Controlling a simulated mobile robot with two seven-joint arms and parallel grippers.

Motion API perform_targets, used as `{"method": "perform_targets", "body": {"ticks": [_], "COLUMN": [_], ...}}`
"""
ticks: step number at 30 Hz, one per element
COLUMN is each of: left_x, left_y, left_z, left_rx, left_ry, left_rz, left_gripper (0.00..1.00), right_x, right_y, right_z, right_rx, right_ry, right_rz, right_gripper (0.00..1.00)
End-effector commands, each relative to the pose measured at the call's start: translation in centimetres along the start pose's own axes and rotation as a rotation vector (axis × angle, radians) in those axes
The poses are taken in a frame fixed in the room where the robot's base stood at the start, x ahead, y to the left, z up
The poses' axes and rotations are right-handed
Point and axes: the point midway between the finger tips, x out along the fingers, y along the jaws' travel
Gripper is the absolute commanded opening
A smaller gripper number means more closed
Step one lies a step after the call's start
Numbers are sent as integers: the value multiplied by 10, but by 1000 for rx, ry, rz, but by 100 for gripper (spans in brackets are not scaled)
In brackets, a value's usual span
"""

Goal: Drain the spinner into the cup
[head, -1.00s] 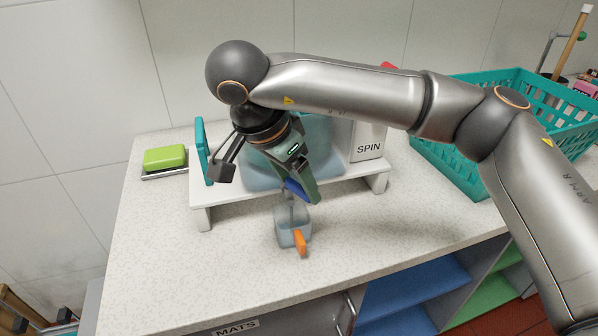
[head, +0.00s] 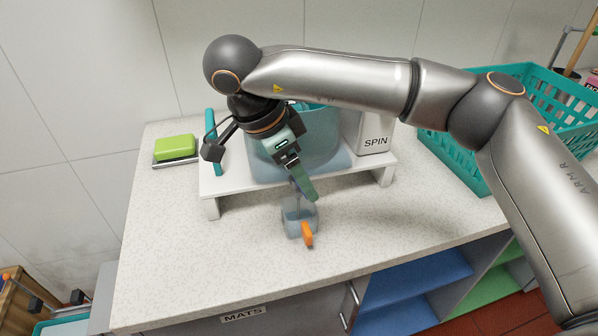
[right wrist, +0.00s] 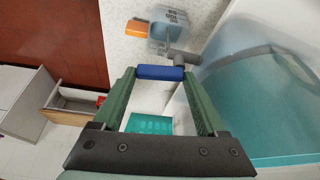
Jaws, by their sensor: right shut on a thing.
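The spinner is a translucent blue tub (head: 325,130) on a white stand. Its grey spout (right wrist: 186,58) sticks out at the front, with a blue tap handle (right wrist: 160,72) beside it. My right gripper (head: 304,190) has green fingers and is shut on the blue handle, which spans between the fingertips in the right wrist view. The clear cup (head: 291,222) with an orange handle (head: 307,236) stands upright on the counter below the spout; it also shows in the right wrist view (right wrist: 170,32). I cannot tell whether water is flowing. My left gripper is not in view.
A white stand (head: 232,184) carries the spinner and a box marked SPIN (head: 374,132). A green block (head: 175,146) lies at the left and a teal basket (head: 455,155) stands at the right. The speckled counter (head: 190,265) is clear in front.

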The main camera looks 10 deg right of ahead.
Motion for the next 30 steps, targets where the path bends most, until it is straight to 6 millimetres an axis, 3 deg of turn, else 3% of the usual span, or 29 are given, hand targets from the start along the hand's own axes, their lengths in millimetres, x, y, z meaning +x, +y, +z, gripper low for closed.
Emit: {"method": "perform_targets", "body": {"ticks": [2,3,9,25,30], "left_x": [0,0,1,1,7], "left_y": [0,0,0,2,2], "left_z": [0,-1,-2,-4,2], "left_rx": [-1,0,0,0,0], "left_ry": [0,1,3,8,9], "left_rz": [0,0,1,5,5], "left_gripper": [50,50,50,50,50], "right_x": [0,0,0,1,4], "right_y": [0,0,0,0,1], "right_z": [-1,-1,-1,0,-2], "right_rx": [5,5,2,-8,-93], "right_ry": [2,2,2,0,0], "right_rz": [2,2,2,-2,-39], "right_gripper": [19,76,98,100,100]}}
